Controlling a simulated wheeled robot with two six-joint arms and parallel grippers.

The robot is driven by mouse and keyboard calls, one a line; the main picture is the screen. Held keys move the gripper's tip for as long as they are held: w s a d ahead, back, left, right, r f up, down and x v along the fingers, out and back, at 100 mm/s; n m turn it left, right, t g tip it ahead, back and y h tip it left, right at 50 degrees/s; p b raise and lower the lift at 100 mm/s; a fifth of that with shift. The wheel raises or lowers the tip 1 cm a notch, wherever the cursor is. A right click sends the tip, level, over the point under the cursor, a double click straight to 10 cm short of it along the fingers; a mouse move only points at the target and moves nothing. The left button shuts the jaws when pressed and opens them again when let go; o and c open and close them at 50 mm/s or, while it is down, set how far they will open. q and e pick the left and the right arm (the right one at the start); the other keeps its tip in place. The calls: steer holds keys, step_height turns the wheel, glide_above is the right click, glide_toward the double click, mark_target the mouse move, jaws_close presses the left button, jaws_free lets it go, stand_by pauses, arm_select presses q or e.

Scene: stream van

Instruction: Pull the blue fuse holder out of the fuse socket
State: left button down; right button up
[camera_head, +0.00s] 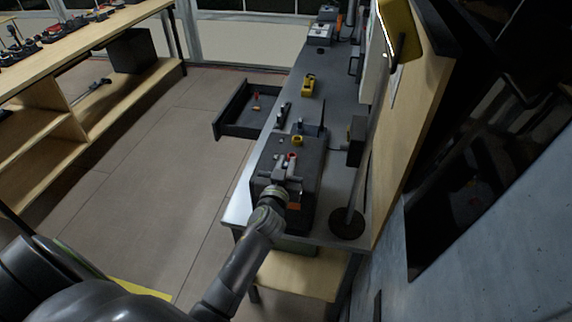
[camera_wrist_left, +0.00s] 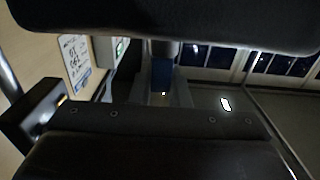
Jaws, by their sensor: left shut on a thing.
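My left gripper (camera_head: 288,171) reaches in over a dark grey box (camera_head: 308,152) on the bench. In the left wrist view, its two dark jaws stand above and below a blue piece (camera_wrist_left: 161,74), which looks like the blue fuse holder. The gripper is shut on it. In the head view the gripper covers the fuse holder. I cannot make out the fuse socket, or whether the holder is seated in it or clear of it. Small red and yellow parts (camera_head: 297,140) show on the box just beyond the gripper. My right gripper is in neither view.
The narrow grey bench (camera_head: 318,107) runs away from me, with a yellow device (camera_head: 308,85) farther along. An open drawer (camera_head: 233,124) juts out to the left. A pole with a round dark base (camera_head: 347,224) stands at the right. The floor (camera_head: 170,165) at left is clear.

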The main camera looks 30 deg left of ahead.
arm_select(q)
steer(key=shift+r+p, duration=0.45)
steer(key=shift+r, duration=0.1)
steer(key=shift+r+p, duration=0.6)
steer(key=shift+r, duration=0.1)
steer(key=shift+r, duration=0.25)
steer(key=shift+r+p, duration=0.15)
steer(key=shift+p, duration=0.15)
steer(key=shift+r+p, duration=1.05)
steer(key=shift+r, duration=0.35)
